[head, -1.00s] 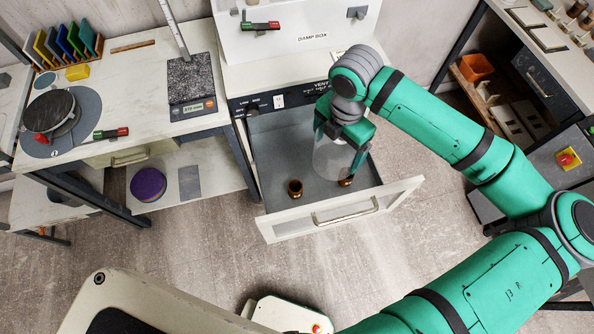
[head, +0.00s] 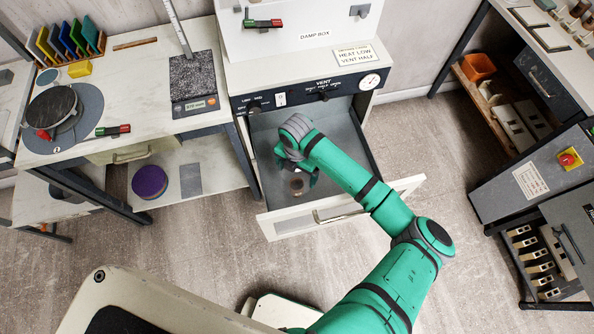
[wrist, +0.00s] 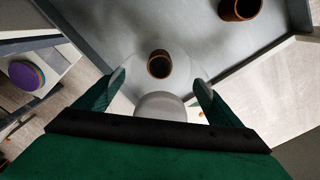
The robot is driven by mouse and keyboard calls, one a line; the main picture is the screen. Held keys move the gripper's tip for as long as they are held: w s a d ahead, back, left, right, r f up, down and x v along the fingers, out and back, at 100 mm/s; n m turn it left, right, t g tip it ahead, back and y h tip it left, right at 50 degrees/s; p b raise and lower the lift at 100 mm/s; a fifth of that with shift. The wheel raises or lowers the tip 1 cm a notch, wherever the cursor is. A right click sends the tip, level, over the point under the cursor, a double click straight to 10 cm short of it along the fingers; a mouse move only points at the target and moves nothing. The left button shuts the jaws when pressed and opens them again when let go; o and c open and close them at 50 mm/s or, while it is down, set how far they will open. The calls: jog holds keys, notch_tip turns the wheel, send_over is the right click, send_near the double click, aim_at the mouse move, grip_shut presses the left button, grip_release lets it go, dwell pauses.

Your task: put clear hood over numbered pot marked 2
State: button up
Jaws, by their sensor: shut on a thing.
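The clear hood (wrist: 160,106) is between the two fingers of my gripper (wrist: 160,84), which is shut on it. In the wrist view a brown pot (wrist: 159,65) shows through the hood, inside its outline. The same pot (head: 297,187) shows below my gripper (head: 296,168) in the head view. I cannot tell whether the hood is above this pot or down around it. A second brown pot (wrist: 240,9) stands apart at the top of the wrist view; my arm hides it in the head view. No number is readable on either pot.
Both pots stand in an open grey drawer (head: 262,150) with a pale front panel (head: 290,222), under the damp box (head: 312,35). The drawer walls are close around my gripper. A workbench (head: 140,75) with a wheel and scale is at left.

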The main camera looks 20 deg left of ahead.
jog(key=shift+f, duration=4.75)
jog(key=o, duration=0.9)
notch_tip(320, 180, up, 11)
jog(key=shift+f, duration=0.1)
